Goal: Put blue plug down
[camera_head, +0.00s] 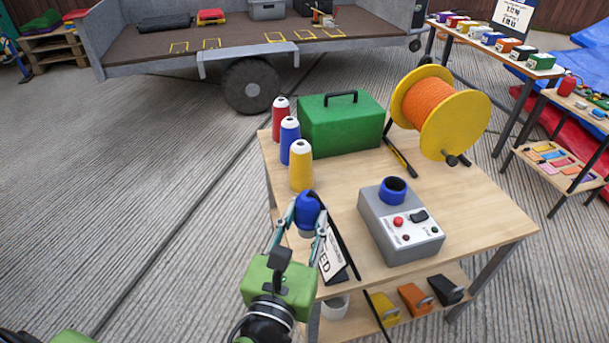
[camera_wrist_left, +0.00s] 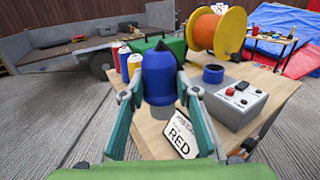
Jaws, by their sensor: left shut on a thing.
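The blue plug (camera_head: 307,211) is held by my left gripper (camera_head: 307,222), whose fingers close on it from both sides. In the left wrist view the plug (camera_wrist_left: 159,78) stands upright between the fingertips, its dark tip up. The plug is above the near left edge of the wooden table (camera_head: 465,213); whether it touches anything below is hidden. A grey control box (camera_head: 382,222) with a red button and a blue ring socket (camera_head: 392,190) on top is to the right of the plug. My right gripper is not in view.
Red, blue and yellow thread cones (camera_head: 301,165) stand just behind the plug. A green toolbox (camera_head: 342,125) and an orange cable reel (camera_head: 437,110) are at the back. A card reading RED (camera_head: 333,256) is beside my gripper. Bare tabletop lies right of the control box.

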